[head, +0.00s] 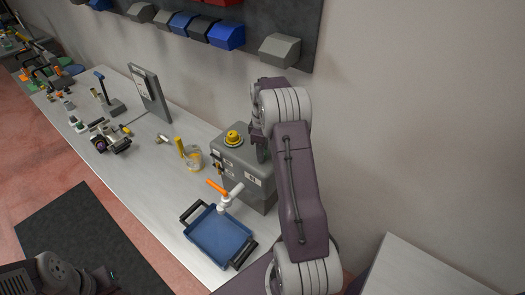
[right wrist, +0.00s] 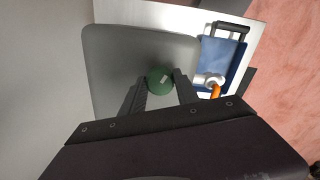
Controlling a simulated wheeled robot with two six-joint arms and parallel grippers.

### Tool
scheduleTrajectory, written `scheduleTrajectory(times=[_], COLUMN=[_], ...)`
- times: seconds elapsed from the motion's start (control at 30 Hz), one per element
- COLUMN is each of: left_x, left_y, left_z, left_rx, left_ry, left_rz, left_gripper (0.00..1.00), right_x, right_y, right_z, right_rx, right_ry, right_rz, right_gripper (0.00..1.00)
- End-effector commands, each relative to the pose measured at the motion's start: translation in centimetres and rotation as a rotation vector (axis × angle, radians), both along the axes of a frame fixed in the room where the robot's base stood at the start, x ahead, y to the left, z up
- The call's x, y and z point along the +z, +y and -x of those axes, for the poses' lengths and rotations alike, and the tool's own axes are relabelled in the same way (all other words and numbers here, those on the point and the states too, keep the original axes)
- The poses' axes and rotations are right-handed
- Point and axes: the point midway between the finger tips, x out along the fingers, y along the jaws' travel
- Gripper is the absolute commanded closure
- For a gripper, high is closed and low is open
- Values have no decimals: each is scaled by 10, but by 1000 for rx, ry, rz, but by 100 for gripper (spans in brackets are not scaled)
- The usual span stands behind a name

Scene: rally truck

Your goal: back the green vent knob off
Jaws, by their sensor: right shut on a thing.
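The green vent knob (right wrist: 160,81) shows in the right wrist view as a round green cap with a small pale mark, on top of the grey container. My right gripper (right wrist: 160,90) is shut on the knob, with one dark finger on each side. In the head view my right gripper (head: 261,148) reaches down at the back of the grey container (head: 245,178), and the knob is hidden there. The container also has a yellow cap (head: 233,138) on top. A white tap with an orange lever (head: 217,187) is at its front. My left gripper's fingers are not visible.
A blue tray with black handles (head: 220,236) sits below the tap. Tools and parts fill the far bench. Wall bins (head: 226,36) hang above. A pale surface (head: 425,270) is at right.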

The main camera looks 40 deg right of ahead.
Motion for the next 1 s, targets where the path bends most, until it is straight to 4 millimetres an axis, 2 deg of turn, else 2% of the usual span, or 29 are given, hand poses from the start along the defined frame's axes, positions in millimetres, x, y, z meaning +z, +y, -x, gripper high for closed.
scheduleTrajectory(times=[0.6,1.0], left_x=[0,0], left_y=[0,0], left_z=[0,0], left_rx=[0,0], left_ry=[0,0], left_rz=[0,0], left_gripper=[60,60], right_x=[-5,-5], right_y=[3,3], right_z=[4,4], right_rx=[560,778], right_ry=[14,13], right_rz=[-11,-12], right_gripper=[100,100])
